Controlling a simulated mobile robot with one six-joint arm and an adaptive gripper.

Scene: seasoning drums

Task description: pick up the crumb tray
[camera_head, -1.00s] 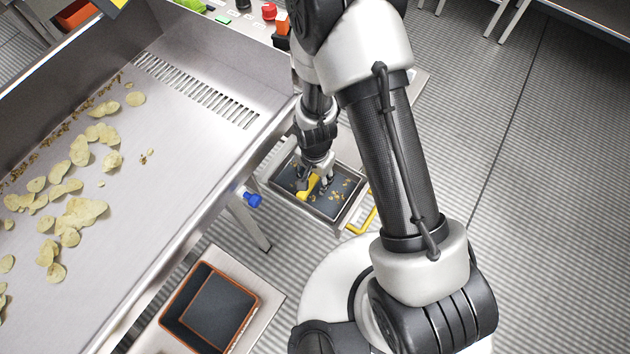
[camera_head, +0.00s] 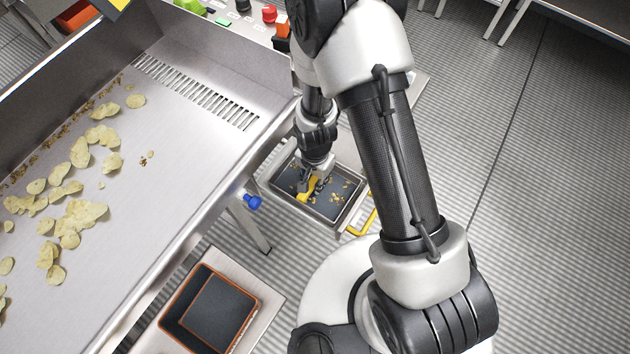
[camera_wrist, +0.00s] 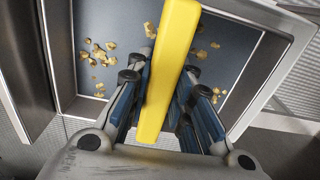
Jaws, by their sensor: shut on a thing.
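The crumb tray (camera_head: 333,211) is a shallow grey metal tray with a dark floor and scattered golden crumbs, low beside the conveyor frame. Its yellow handle bar (camera_head: 307,189) stands over the middle of the tray. In the wrist view the handle (camera_wrist: 168,70) runs up between the fingers, with the tray floor (camera_wrist: 105,20) behind it. My gripper (camera_head: 308,186) is shut on this handle from above; it also shows in the wrist view (camera_wrist: 160,100). The fingers hide part of the handle and tray floor.
A steel trough with potato chips (camera_head: 80,215) fills the left. An orange-rimmed dark bin (camera_head: 250,325) stands on a metal shelf in front. A second yellow handle (camera_head: 364,222) sticks out near the tray's right side. A blue knob (camera_head: 252,202) is left of the tray. Open floor lies right.

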